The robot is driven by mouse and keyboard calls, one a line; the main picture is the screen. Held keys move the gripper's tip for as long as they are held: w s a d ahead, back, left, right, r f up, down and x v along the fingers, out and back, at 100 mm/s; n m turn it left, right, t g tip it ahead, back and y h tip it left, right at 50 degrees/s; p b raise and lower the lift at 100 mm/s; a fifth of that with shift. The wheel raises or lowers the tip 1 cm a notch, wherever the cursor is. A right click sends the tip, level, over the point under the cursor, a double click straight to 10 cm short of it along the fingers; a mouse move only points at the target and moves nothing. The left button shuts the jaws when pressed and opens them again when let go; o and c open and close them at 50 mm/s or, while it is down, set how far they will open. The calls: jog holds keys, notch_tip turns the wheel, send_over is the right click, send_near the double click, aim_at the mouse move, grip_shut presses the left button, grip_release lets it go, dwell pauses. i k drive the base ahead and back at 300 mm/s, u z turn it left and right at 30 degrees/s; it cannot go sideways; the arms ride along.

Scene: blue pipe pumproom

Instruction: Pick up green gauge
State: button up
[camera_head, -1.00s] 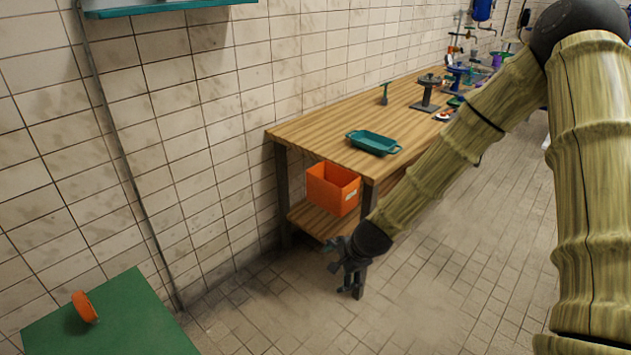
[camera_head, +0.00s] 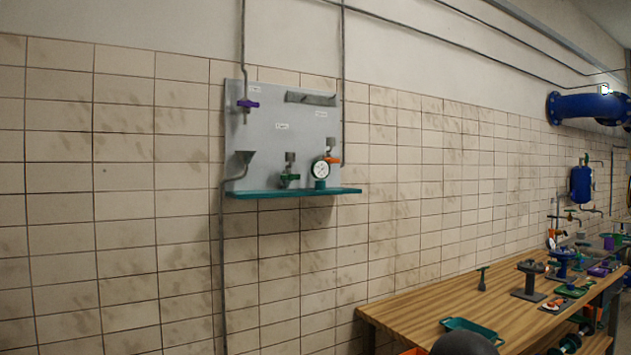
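A gauge (camera_head: 321,170) with a round white dial and a green-teal base stands at the right part of a teal shelf (camera_head: 265,194) on a grey wall panel (camera_head: 240,125). An orange-handled fitting (camera_head: 332,160) is just behind and beside the dial. A green valve (camera_head: 289,177) sits to the gauge's left on the same panel. My gripper is out of view. Only a dark rounded part of my arm shows at the bottom edge.
A wooden bench (camera_head: 420,305) below right carries a teal tray (camera_head: 470,329), a grey stand (camera_head: 529,280) and several other parts. The wall left of the panel is bare.

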aim_at(321, 168)
jog(key=u, duration=0.5)
jog(key=i, duration=1.1)
jog(key=u, duration=0.3)
